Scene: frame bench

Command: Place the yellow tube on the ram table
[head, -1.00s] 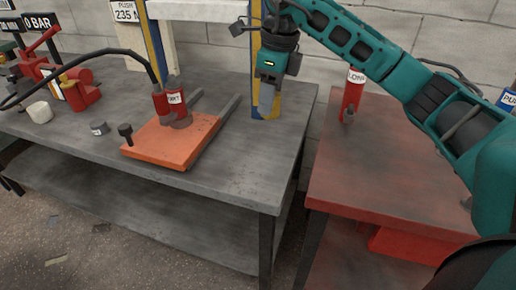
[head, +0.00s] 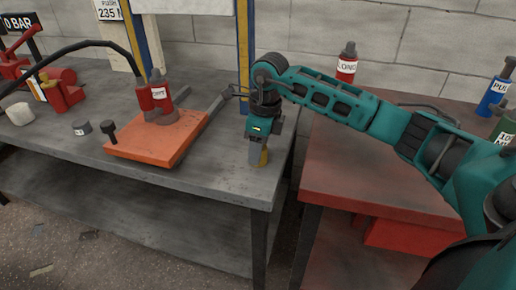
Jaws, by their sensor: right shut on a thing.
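My right gripper (head: 257,152) points down, shut on the yellow tube (head: 263,158). Only a narrow yellow part of the tube shows beside the grey fingers. They are over the front right part of the grey table (head: 225,180), to the right of the orange plate (head: 145,151). I cannot tell whether the tube touches the tabletop. My left gripper is out of view.
A blue and yellow frame post (head: 243,45) rises behind my right gripper. A red-topped bench (head: 380,175) stands to the right, past a gap, with a red bottle (head: 347,65) and a blue bottle (head: 494,95). A dark grey cap (head: 82,127) lies left of the plate.

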